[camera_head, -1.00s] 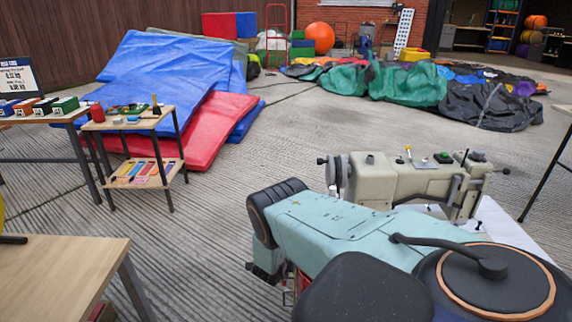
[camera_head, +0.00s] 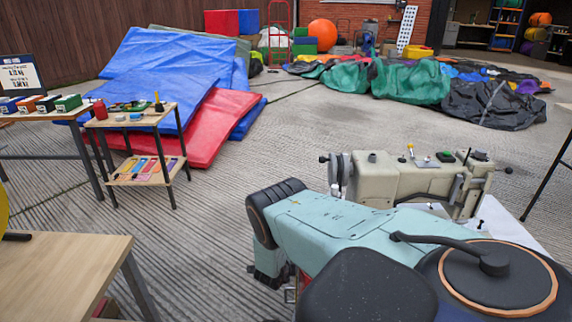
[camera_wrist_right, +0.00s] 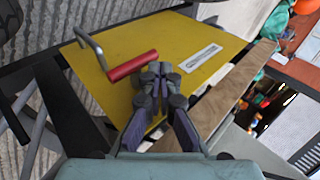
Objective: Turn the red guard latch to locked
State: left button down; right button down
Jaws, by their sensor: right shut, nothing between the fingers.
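The red guard latch (camera_wrist_right: 132,66) shows in the right wrist view as a red cylindrical grip on a bent metal rod. It lies across a yellow panel (camera_wrist_right: 120,42) that bears a white label (camera_wrist_right: 199,58). My right gripper (camera_wrist_right: 159,70) is shut and empty, its fingertips at the right end of the red grip. I cannot tell whether they touch it. In the head view my teal right arm hides the latch and the right gripper. My left gripper is in neither view.
A beige sewing machine (camera_head: 400,180) stands beyond my arm. A wooden table (camera_head: 62,270) is at the lower left, and a small shelf unit (camera_head: 148,168) stands behind it. Blue and red mats (camera_head: 215,125) lie farther back. The concrete floor between is clear.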

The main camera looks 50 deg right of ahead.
jog(key=v, duration=0.7)
jog(key=shift+a+r, duration=0.25)
jog(key=shift+r, duration=0.05)
jog(key=shift+s+a, duration=0.1)
jog(key=shift+s, duration=0.05)
dwell(0.3)
